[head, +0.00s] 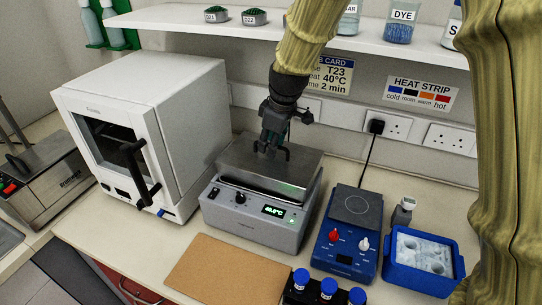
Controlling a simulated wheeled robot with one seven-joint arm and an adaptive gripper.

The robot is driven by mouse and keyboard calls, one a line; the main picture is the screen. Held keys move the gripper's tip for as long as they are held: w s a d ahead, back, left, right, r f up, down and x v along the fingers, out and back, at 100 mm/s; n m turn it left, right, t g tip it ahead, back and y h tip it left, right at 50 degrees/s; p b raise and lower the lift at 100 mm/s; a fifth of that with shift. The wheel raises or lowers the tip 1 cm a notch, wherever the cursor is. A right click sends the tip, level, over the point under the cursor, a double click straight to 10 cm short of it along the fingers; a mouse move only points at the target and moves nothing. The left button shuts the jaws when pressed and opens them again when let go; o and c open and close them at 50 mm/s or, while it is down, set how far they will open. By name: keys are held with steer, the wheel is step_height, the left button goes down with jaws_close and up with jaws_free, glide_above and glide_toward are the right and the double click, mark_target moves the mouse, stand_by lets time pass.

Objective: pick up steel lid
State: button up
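The steel lid (240,163) is a flat brushed-metal cover on top of the grey heating unit (240,225), whose green display reads about 40 °C. A dark gap shows along the lid's front edge; I cannot tell whether the lid rests fully on the unit. My gripper (271,148) points down from above, with its fingertips at the middle of the lid, by a dark handle. The fingers hide most of the handle, and I cannot tell whether they are closed on it.
A white oven-like box (150,125) stands to the left. A blue device (349,235) and a blue ice tub (422,262) stand to the right. A cork mat (228,272) and blue-capped bottles (328,288) lie in front. A shelf (290,33) hangs above, behind my arm.

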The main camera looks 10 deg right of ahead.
steer(key=shift+w+f, duration=0.1)
steer(key=shift+f, duration=0.55)
jaws_close()
